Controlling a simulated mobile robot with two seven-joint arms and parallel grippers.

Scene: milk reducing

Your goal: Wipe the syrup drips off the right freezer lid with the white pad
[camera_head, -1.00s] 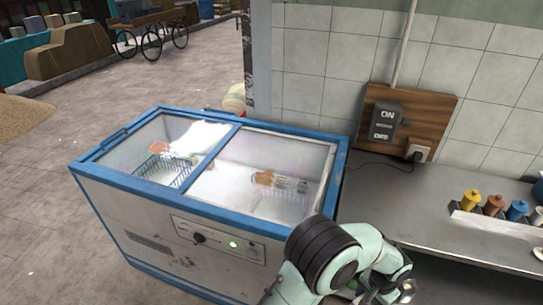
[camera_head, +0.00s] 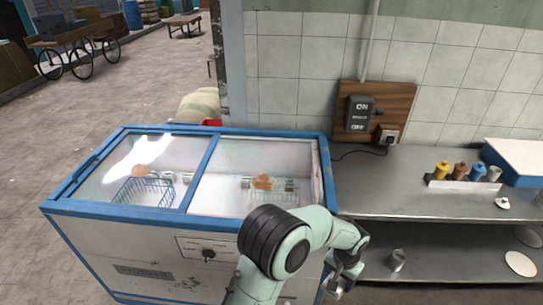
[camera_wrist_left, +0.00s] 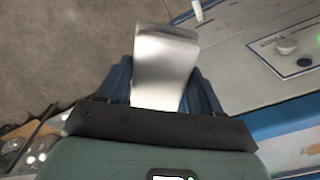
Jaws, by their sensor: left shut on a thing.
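The chest freezer (camera_head: 125,262) stands left of centre, and its right lid (camera_head: 225,165) is closed. An orange-brown patch (camera_head: 263,182) shows at the right lid; I cannot tell whether it is on the glass or beneath it. My left gripper (camera_head: 341,288) is low, beside the freezer's front right corner, apart from the lid. My right gripper is not in view.
A steel counter (camera_head: 385,190) adjoins the freezer's right side, holding a rack of coloured bottles (camera_head: 462,182). A metal cup (camera_head: 397,260) stands on its lower shelf. A switch board (camera_head: 372,108) hangs on the tiled wall, its cord running down to the counter.

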